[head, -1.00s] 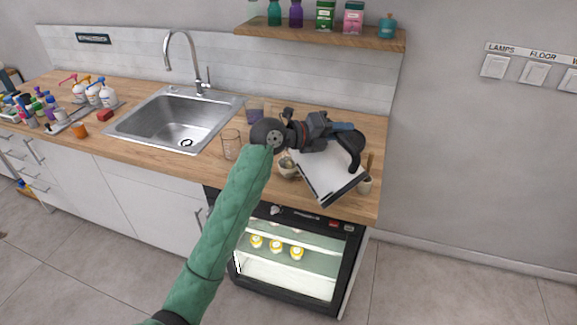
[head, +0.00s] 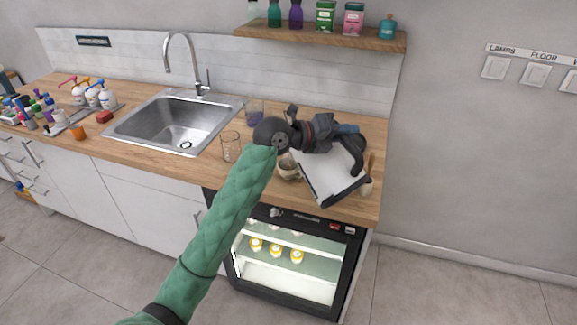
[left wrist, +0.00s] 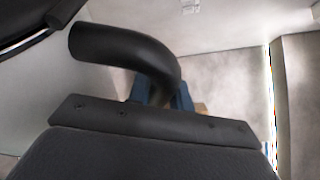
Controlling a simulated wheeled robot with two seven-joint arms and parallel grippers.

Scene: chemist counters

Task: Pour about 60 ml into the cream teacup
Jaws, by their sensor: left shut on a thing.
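My left gripper (head: 345,129), with blue fingertips, is shut on the black curved handle (head: 356,154) of a white vessel with black edges (head: 328,172), which looks like a kettle. The handle also shows large in the left wrist view (left wrist: 130,48). The vessel appears tilted, its black-edged end toward the counter's front right. A small cream cup (head: 287,172), likely the teacup, stands just left of it, partly hidden by my wrist. The spout, any stream and the liquid level cannot be made out. My right gripper is not in view.
A clear glass beaker (head: 230,147) stands left of the cup. A purple-tinted glass (head: 254,114) stands behind. Another pale cup (head: 367,187) is at the right counter edge. The sink (head: 178,125) lies left. A shelf (head: 320,37) hangs above.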

